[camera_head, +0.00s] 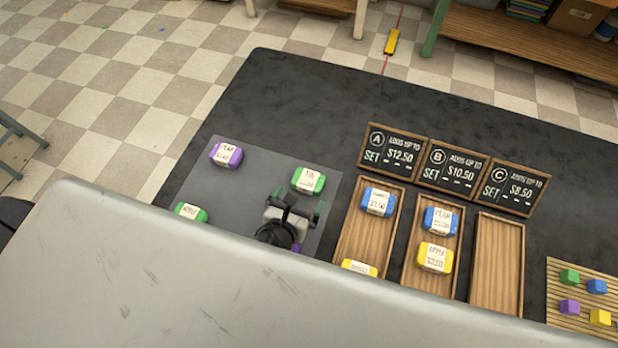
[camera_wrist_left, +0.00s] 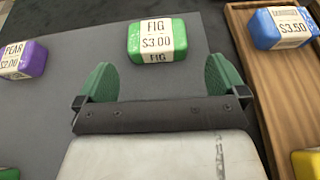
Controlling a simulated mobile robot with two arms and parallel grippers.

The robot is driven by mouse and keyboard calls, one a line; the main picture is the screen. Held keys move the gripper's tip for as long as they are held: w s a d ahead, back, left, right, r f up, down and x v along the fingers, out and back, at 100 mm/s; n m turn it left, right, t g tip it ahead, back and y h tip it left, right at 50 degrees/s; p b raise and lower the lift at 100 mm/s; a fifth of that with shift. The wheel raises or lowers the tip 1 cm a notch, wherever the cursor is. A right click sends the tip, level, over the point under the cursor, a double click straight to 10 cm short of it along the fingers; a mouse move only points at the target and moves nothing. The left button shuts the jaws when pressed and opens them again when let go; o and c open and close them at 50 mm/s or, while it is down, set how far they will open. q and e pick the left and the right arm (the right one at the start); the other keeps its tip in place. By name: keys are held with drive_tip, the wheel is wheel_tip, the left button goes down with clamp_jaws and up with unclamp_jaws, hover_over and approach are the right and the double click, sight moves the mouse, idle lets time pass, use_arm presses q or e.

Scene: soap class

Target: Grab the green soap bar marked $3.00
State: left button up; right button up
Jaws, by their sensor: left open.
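The green soap bar (camera_wrist_left: 136,38) has a white label reading "FIG $3.00" in the left wrist view. It lies on the grey mat (camera_head: 262,165), and in the head view the same green bar (camera_head: 300,178) is just beyond my left gripper (camera_head: 297,203). In the left wrist view my left gripper (camera_wrist_left: 159,76) is open and empty. Its two green fingers are spread wider than the bar, and the bar lies ahead of them, roughly centred. My right gripper is in neither view.
A purple soap (camera_head: 235,158) and another green soap (camera_head: 199,216) lie on the mat. To the right stand wooden trays (camera_head: 497,265) with blue and yellow soaps (camera_head: 435,257), and black price signs (camera_head: 393,153) behind them. The dark table (camera_head: 310,100) is clear beyond the mat.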

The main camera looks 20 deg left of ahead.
sight(308, 179)
use_arm(q)
drive_tip(key=x, duration=0.4)
drive_tip(key=p+x, duration=0.1)
drive_tip(key=x, duration=0.1)
drive_tip(key=shift+w+a+r, duration=0.15)
drive_tip(key=shift+w+a, duration=0.05)
drive_tip(key=shift+w, duration=0.25)
drive_tip(key=shift+s, duration=0.1)
drive_tip(key=shift+c, duration=0.2)
drive_tip(key=c, duration=0.7)
